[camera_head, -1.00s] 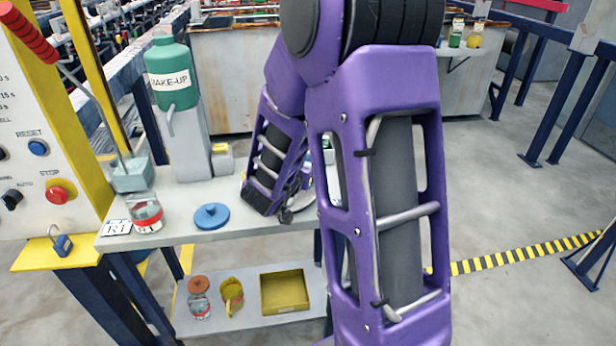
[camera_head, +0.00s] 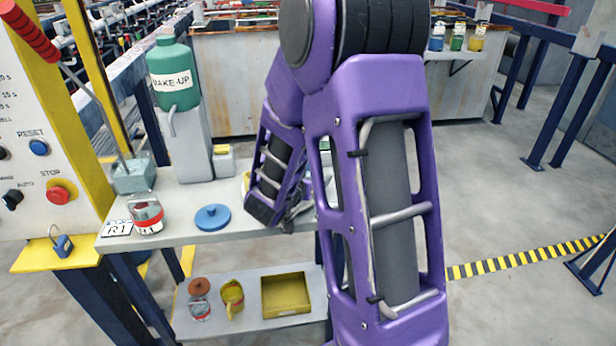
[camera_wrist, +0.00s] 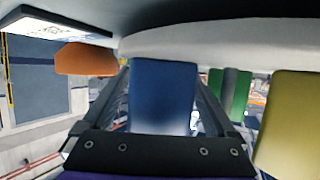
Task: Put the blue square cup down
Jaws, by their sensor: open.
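In the wrist view a blue square cup (camera_wrist: 163,92) is between the two fingers of my gripper (camera_wrist: 163,78). The gripper is open, with one finger on each side of the cup. The picture looks upside down, and the cup's far end meets a pale surface (camera_wrist: 220,38) across the top. I cannot tell how firmly it rests there. In the head view the gripper (camera_head: 292,213) is low over the right part of the bench and mostly hidden by my purple arm. The cup cannot be made out there.
In the wrist view an orange thing (camera_wrist: 86,59) is left of the cup; green (camera_wrist: 230,92) and yellow (camera_wrist: 287,120) things are right. The bench (camera_head: 192,190) carries a blue lid (camera_head: 212,217), a red-banded jar (camera_head: 147,216) and a green MAKE-UP bottle (camera_head: 174,75).

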